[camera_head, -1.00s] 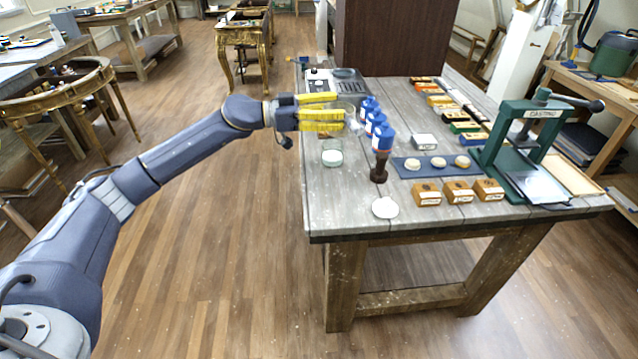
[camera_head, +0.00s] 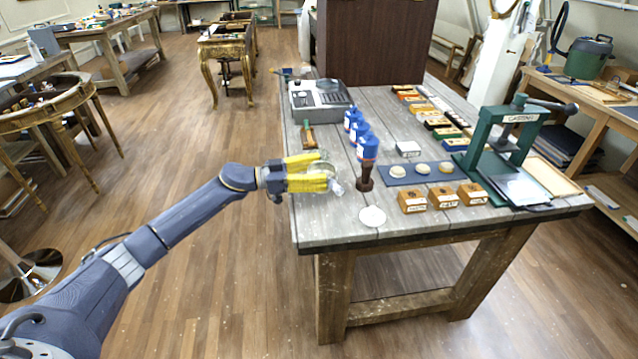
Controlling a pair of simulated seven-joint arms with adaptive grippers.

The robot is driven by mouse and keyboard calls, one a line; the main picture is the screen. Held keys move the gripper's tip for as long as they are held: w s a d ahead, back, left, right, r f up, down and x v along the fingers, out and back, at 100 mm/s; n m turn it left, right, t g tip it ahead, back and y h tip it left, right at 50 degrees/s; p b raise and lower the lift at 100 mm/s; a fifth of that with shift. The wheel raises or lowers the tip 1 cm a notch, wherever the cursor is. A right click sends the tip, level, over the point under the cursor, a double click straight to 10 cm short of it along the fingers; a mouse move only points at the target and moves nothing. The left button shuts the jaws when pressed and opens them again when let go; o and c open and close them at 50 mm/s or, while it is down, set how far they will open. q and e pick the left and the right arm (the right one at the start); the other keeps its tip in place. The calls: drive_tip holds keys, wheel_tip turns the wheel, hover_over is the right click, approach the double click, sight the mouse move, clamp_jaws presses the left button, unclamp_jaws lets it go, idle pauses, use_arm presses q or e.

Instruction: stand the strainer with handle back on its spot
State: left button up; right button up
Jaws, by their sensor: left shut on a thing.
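My left gripper (camera_head: 318,174), with yellow fingers, is shut on a small pale, shiny thing, which I take to be the strainer with handle (camera_head: 336,187). It shows at the fingertips, over the left edge of the grey wooden table (camera_head: 336,219). The fingers hide much of it, and I cannot make out its handle or how it is tilted. I cannot tell whether it touches the tabletop. A white round disc (camera_head: 372,216) lies on the table to the front right of the gripper. My right gripper is not in view.
Blue-topped bottles (camera_head: 367,148) and a dark brown stand (camera_head: 365,179) are close to the right of the gripper. A grey device (camera_head: 320,99) stands behind. Small wooden boxes (camera_head: 412,201), a blue mat (camera_head: 408,181) and a green press (camera_head: 484,142) fill the right side.

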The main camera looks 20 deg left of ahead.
use_arm(q)
drive_tip(key=shift+f, duration=2.05)
drive_tip(key=shift+f, duration=0.15)
drive_tip(key=o, duration=1.3)
drive_tip(key=shift+a, duration=0.1)
drive_tip(key=v, duration=1.2)
